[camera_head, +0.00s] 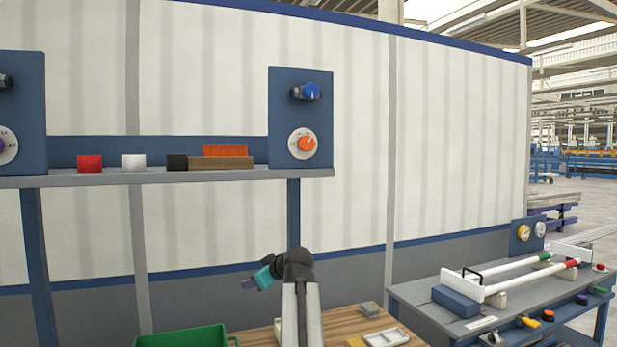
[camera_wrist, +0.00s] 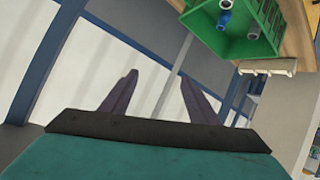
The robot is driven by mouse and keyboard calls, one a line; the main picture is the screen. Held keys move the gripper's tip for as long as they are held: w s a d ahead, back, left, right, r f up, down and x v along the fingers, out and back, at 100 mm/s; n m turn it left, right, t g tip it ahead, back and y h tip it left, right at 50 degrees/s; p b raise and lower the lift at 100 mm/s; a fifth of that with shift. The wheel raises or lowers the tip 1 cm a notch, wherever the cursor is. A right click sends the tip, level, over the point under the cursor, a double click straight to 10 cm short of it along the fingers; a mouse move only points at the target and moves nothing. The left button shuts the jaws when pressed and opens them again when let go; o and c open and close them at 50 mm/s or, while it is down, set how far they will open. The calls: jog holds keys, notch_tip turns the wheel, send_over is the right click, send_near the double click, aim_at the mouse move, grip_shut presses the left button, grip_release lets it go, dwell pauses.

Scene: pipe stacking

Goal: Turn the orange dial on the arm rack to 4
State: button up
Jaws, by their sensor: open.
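The orange dial (camera_head: 307,143) sits on a round white scale plate on the right blue upright panel (camera_head: 275,120) of the rack. The scale marks are too small to read. A blue knob (camera_head: 306,91) is above it on the same panel. My gripper (camera_head: 250,283) is below and to the left of the dial, well apart from it, in front of the wall. In the wrist view my gripper (camera_wrist: 158,88) shows two dark fingers spread apart with nothing between them. The dial is not in the wrist view.
The rack shelf (camera_head: 70,181) holds a red block (camera_head: 90,163), a white block (camera_head: 134,161), a black block and an orange piece. A green bin (camera_head: 185,338) stands below; it also shows in the wrist view (camera_wrist: 262,45) with pipes inside. A grey workbench (camera_head: 420,300) stands right.

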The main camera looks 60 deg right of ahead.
jog(key=s+d+r+t+h+p, duration=0.1)
jog(key=s+d+r+h, duration=0.3)
jog(key=r, duration=0.6)
jog(key=s+d+r+t+y+p, duration=0.1)
jog(key=s+r, duration=0.5)
jog(key=r, duration=0.5)
jog(key=n+t+h, duration=0.1)
jog(key=n+h, duration=0.1)
jog(key=h, duration=0.1)
send_near(308, 144)
jog(key=p+v, duration=0.1)
jog(key=v, duration=0.3)
jog(key=shift+s+a, duration=0.1)
jog(key=shift+a, duration=0.15)
jog(key=shift+d, duration=0.1)
jog(key=p+x, duration=0.4)
jog(key=x, duration=0.8)
jog(key=shift+d+r+p, duration=0.15)
jog(key=shift+p, duration=0.2)
jog(key=shift+x, duration=0.8)
